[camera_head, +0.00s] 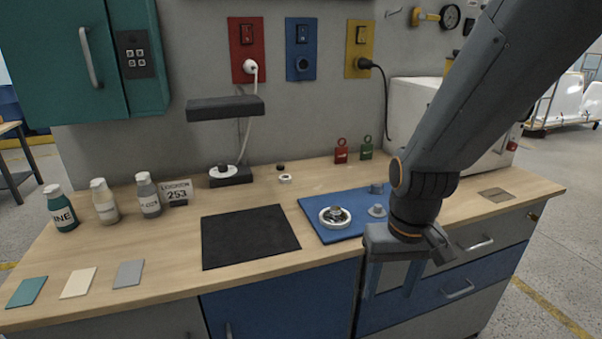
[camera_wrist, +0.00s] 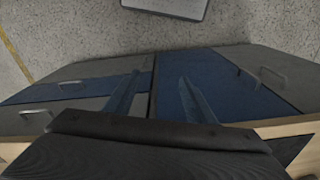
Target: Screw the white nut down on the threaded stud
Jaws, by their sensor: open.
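A blue mat (camera_head: 318,202) lies on the right part of the wooden bench top. On it sits a white ring-shaped part (camera_head: 325,221) around a metal centre piece (camera_head: 337,213). Two small grey parts stand on the mat, a flanged one (camera_head: 377,211) and one farther back (camera_head: 376,188). A small white ring (camera_head: 285,179) lies on the wood behind the mat. I cannot tell which ring is the nut; no thread is clear. My gripper (camera_head: 389,295) is open and empty, pointing down in front of the bench edge. Its spread fingers show in the wrist view (camera_wrist: 160,82).
A black mat (camera_head: 248,237) lies left of the blue mat. Several bottles (camera_head: 104,203) and three coloured cards (camera_head: 78,282) are at the left. A black-based fixture (camera_head: 231,175) stands at the back. Drawers (camera_head: 458,285) face my gripper. The front wood strip is clear.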

